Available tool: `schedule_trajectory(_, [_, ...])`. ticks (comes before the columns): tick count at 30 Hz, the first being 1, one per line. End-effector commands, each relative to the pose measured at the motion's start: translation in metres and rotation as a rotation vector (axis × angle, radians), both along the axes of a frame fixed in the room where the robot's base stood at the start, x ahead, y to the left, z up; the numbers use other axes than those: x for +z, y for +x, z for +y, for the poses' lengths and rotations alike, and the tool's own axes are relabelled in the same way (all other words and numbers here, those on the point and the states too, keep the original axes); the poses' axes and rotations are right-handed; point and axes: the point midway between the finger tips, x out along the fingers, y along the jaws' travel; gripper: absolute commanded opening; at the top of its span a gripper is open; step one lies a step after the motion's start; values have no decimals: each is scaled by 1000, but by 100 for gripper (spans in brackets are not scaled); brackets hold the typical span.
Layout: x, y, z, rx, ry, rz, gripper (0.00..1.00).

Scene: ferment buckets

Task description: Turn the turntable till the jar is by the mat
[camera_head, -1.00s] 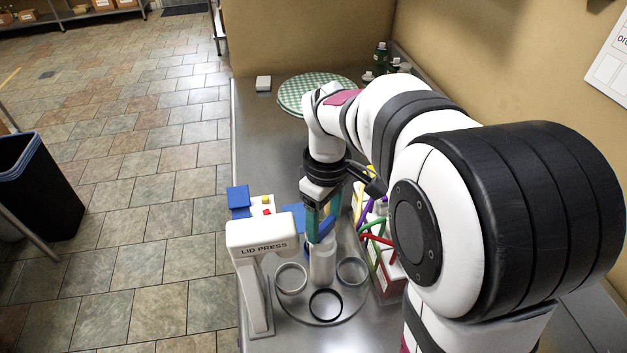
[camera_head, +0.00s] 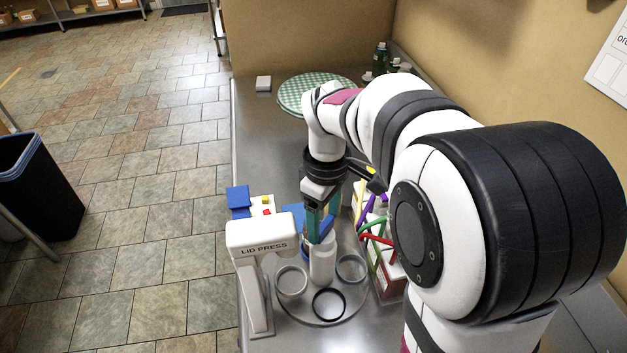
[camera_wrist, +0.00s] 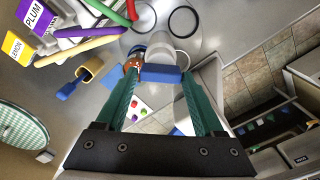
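The turntable (camera_head: 307,317) is a round grey disc with a white central post (camera_head: 322,263). A blue bar (camera_wrist: 161,74) tops the post. My gripper (camera_wrist: 162,75) points down over it, a green finger against each end of the bar. A pale ring (camera_head: 291,281), a black ring (camera_head: 328,304) and another pale ring (camera_head: 351,267) sit around the disc. A small brown-topped thing (camera_wrist: 133,62), probably the jar, is near the left fingertip, partly hidden. A blue flat patch (camera_head: 293,213) beyond the turntable may be the mat. A green checkered round mat (camera_head: 300,96) lies at the far end.
The white lid press (camera_head: 262,240) stands close at the turntable's left. A rack with coloured tubes (camera_head: 378,240) is close at its right. A button panel (camera_head: 262,208) lies beyond. The counter before the checkered mat is clear.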

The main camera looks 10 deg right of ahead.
Motion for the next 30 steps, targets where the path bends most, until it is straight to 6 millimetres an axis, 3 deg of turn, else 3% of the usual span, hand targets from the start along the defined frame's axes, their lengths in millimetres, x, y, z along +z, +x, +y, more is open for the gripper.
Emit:
schedule_trajectory(1, [0, 0, 0, 0, -1, 1, 81])
schedule_trajectory(3, [-1, 0, 0, 0, -1, 2, 94])
schedule_trajectory(4, [-1, -1, 0, 0, -1, 2, 95])
schedule_trajectory(14, [4, 0, 0, 0, -1, 3, 95])
schedule_trajectory(17, [21, 0, 0, 1, -1, 0, 95])
schedule_trajectory(30, [139, 0, -1, 0, -2, -1, 95])
